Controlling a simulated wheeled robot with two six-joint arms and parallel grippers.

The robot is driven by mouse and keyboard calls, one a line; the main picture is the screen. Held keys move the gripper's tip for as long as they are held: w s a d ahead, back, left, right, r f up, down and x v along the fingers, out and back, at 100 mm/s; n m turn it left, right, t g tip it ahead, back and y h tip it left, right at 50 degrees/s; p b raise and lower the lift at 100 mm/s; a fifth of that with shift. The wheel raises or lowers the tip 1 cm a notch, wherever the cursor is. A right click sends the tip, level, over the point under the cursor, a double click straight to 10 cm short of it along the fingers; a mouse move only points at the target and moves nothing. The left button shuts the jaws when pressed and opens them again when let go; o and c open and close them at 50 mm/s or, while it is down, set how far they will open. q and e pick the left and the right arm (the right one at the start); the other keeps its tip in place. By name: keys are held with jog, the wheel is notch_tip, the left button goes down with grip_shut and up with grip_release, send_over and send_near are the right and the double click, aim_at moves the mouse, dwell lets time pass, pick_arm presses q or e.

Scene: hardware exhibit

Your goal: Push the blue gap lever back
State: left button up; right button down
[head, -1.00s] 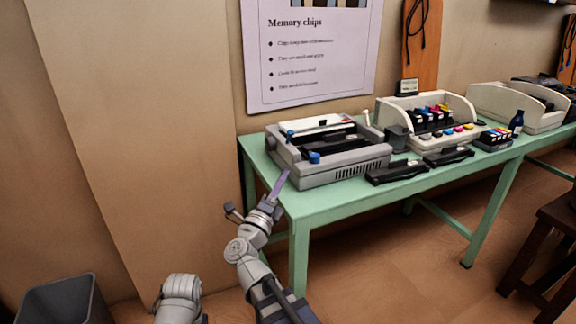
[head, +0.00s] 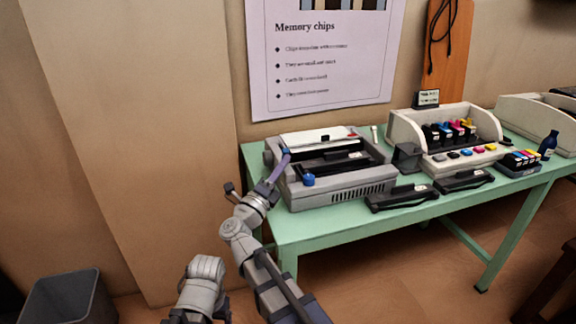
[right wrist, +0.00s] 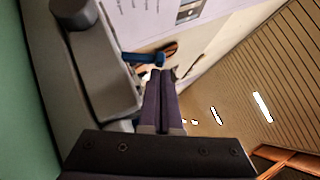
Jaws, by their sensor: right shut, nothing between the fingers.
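A grey dot-matrix-style printer (head: 335,193) stands at the near left of the green table. A small blue lever (head: 286,151) sits at its left side, and it also shows in the right wrist view (right wrist: 140,57). My right gripper (head: 285,160) is shut and empty, its purple fingers pointing up toward the lever. In the right wrist view the fingertips (right wrist: 165,73) lie close to the lever, just right of it in the picture; I cannot tell whether they touch. My left gripper is out of view.
A round blue knob (head: 308,180) sits on the printer's front left. Black cartridges (head: 402,197) lie in front, right of the printer. A cream inkjet printer (head: 405,125) stands further right. The wall with a poster (head: 320,60) is behind.

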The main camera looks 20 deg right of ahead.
dwell(0.3)
jog(key=w+r+n+g+y+p, duration=0.1)
jog(key=n+p, duration=0.1)
jog(key=p, duration=0.3)
jog(key=w+r+n+g+y+p, duration=0.1)
jog(key=w+n+y+p, duration=0.1)
jog(key=p, duration=0.3)
jog(key=w+r+n+g+y+p, duration=0.1)
jog(key=n+g+y+p, duration=0.1)
jog(key=p, duration=0.4)
jog(key=shift+w+r+n, duration=0.3)
jog(key=shift+r+n, duration=0.05)
jog(key=shift+n, duration=0.35)
jog(key=shift+s, duration=0.1)
